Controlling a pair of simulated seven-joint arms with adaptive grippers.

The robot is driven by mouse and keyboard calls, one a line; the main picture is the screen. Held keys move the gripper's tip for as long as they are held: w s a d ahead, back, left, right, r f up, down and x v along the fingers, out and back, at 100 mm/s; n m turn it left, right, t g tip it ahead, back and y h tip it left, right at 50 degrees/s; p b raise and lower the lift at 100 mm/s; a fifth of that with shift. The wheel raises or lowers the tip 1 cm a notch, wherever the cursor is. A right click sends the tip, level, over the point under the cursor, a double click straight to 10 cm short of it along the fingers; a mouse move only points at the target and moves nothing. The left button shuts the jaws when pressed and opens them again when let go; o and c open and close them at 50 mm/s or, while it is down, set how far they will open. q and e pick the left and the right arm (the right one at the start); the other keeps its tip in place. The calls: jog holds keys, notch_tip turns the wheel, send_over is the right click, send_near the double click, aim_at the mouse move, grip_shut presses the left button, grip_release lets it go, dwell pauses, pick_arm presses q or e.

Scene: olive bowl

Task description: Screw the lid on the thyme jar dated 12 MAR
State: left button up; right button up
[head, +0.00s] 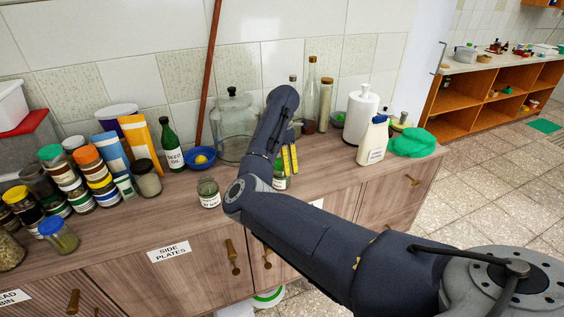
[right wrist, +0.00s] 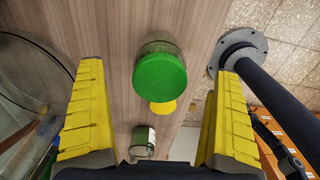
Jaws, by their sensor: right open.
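My right gripper (head: 290,160) is open above the counter, its yellow fingers pointing down; the fingers also show in the right wrist view (right wrist: 160,110). A small glass jar (head: 208,194) stands upright to the left of it, with a white label whose text ends in "MAR" and no lid visible. Another labelled jar (head: 279,183) stands right by the fingers, its top hidden. In the right wrist view a jar with a green lid (right wrist: 160,76) shows between the fingers, a yellow disc (right wrist: 163,108) partly behind it, and a labelled jar (right wrist: 142,140) lower. My left gripper is not in view.
A blue bowl (head: 201,158) with something yellow, a green bottle (head: 172,145) and a large glass jar (head: 233,125) stand behind. Several spice jars crowd the left. Bare counter (head: 330,170) lies between.

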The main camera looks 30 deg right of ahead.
jog(key=shift+r, duration=3)
